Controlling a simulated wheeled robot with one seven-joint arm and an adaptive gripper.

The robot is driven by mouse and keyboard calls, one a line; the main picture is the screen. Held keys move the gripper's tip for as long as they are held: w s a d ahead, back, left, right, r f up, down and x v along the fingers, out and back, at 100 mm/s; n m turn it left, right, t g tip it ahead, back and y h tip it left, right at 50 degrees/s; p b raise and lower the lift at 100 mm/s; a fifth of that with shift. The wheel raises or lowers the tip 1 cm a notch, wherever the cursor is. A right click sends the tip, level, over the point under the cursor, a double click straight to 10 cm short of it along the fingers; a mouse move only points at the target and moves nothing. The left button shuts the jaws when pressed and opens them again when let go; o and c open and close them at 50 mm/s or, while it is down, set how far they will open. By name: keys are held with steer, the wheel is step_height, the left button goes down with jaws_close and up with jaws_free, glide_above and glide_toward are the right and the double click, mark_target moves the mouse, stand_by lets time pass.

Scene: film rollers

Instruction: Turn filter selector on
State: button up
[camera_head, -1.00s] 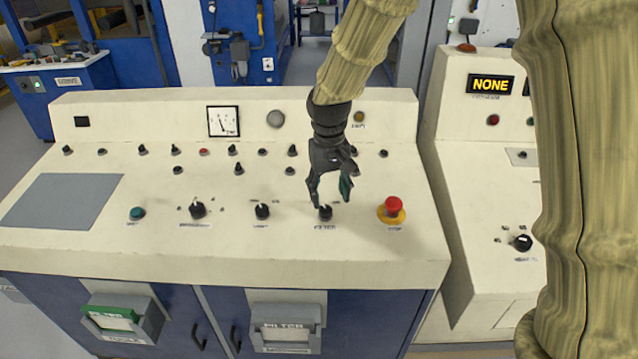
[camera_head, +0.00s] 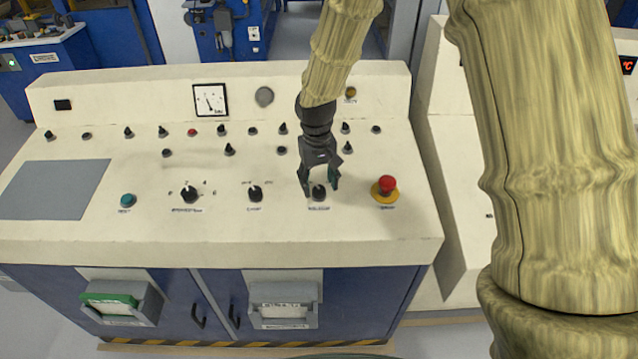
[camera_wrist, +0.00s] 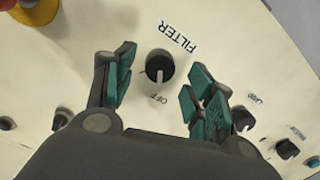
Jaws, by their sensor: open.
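The filter selector (camera_head: 319,193) is a black knob on the sloped cream panel, left of the red emergency button. In the wrist view the same knob (camera_wrist: 159,67) has a pale pointer line aimed at the word OFF, with the label FILTER on its other side. My gripper (camera_head: 319,186) is over the knob from above. In the wrist view my gripper (camera_wrist: 160,88) is open, its green-padded fingers on either side of the knob with gaps, not touching it. The depth between fingertips and panel is hard to judge.
A red emergency button (camera_head: 387,185) on a yellow base stands close to the right of the selector. Another black selector (camera_head: 255,193) is to its left. Rows of small knobs (camera_head: 229,149) lie behind. The panel's front strip (camera_head: 230,250) is clear.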

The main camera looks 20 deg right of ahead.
steer(key=shift+f, duration=0.95)
steer(key=shift+w, duration=0.1)
steer(key=c, duration=1)
steer(key=m+p, duration=0.2)
steer(key=m, duration=0.4)
steer(key=shift+d+y, duration=0.15)
steer(key=shift+y, duration=0.15)
steer(key=m+p, duration=0.1)
steer(key=m, duration=0.4)
steer(key=shift+m+t+p, duration=0.3)
steer(key=shift+m+p, duration=0.1)
